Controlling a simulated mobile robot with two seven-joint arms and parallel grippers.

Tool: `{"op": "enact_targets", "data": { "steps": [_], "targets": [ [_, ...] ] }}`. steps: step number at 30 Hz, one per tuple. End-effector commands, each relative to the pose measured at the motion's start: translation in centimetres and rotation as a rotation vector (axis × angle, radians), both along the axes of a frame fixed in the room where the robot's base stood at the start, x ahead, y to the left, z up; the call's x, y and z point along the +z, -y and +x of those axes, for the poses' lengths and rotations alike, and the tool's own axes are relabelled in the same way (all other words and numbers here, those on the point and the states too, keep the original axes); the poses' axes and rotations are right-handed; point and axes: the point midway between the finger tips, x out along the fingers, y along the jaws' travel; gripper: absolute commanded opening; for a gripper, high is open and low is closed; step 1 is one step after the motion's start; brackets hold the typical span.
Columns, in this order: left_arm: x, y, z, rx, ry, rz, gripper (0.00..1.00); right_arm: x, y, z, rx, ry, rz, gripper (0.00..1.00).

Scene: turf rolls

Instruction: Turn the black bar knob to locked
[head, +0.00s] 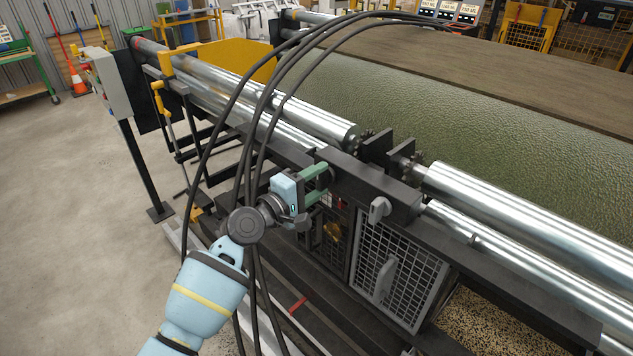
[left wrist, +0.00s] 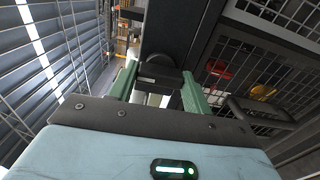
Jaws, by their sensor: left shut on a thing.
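My left gripper (head: 321,183) is at the dark front beam of the machine in the head view, with its green fingers pointing right. In the left wrist view the two green fingers (left wrist: 160,88) are on either side of a dark piece, the black bar knob (left wrist: 162,74), and are shut on it. In the head view the gripper and beam hide the knob. Its turned position and any locked mark cannot be made out. My right gripper is in neither view.
A mesh door (head: 403,262) with a grey handle (head: 387,277) and a grey latch (head: 379,210) is right of the gripper. Steel rollers (head: 500,205) run above. Open concrete floor (head: 70,200) lies left.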

Motion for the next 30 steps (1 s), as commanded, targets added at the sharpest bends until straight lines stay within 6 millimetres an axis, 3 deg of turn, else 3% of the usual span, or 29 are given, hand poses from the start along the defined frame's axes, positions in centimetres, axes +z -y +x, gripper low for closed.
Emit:
{"op": "enact_targets", "data": {
  "steps": [7,8,12,23,30],
  "targets": [
    [-0.1,0.0,0.0,-0.001,-0.004,-0.004,0.26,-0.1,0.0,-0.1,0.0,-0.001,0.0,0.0],
    [-0.1,0.0,0.0,-0.001,-0.004,-0.004,0.52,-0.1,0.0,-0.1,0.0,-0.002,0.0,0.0],
    [-0.1,0.0,0.0,0.0,-0.004,-0.004,0.7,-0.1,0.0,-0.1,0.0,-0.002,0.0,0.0],
    [0.0,-0.3,-0.3,0.001,-0.001,-0.001,0.71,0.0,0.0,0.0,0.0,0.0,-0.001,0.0],
    [0.0,-2.5,-2.4,0.002,0.001,-0.001,0.71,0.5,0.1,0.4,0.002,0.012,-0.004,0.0]
  ]
}}
